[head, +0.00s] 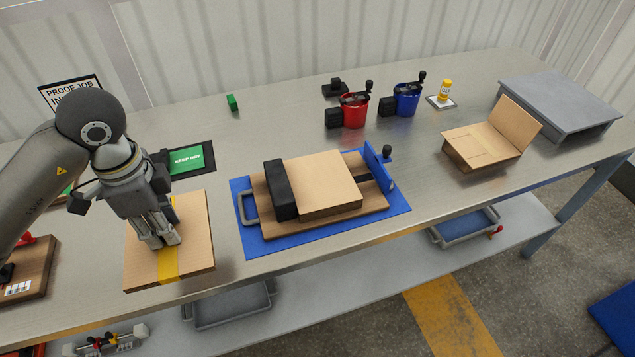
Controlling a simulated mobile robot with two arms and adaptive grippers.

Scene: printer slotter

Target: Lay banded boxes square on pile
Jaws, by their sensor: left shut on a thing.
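A flat cardboard box (196,232) with a yellow band (168,266) lies at the left front of the table, close to the front edge. My left gripper (166,243) comes down over its middle and is shut on the yellow band. The fingertips partly hide the band and the box top. A plain cardboard box (325,180) rests on a brown board on a blue mat (400,218) at the table's middle, with a black block (280,190) at its left end. My right gripper is not in view.
An open carton (480,145) and a grey platform (560,98) stand at the right. A wooden block with a label (28,270) lies far left.

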